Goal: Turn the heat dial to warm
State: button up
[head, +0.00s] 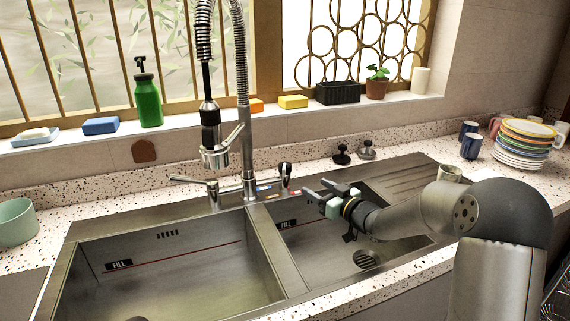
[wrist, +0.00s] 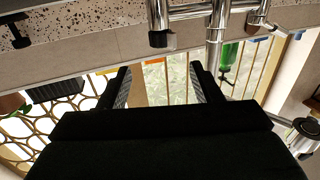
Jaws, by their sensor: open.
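A small lever-like control with a dark top (head: 285,174) stands on the sink deck just right of the tap base. Short blue and red marks (head: 265,187) lie beside it; I take this as the heat dial, but its setting is too small to read. My gripper (head: 318,192) is open and empty over the right basin, to the right of and in front of the control, apart from it. In the wrist view, which is upside down, the two fingers (wrist: 163,84) are spread. A chrome fitting with a black end (wrist: 161,38) shows beyond them; I cannot tell if it is the dial.
A basin divider (head: 277,250) runs below. Stacked plates (head: 520,152) and mugs stand at right.

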aim_at(289, 171)
jog(key=p+x, duration=0.1)
jog(key=x, duration=1.4)
jog(key=shift+w+a+p, duration=0.15)
jog(key=shift+p, duration=0.2)
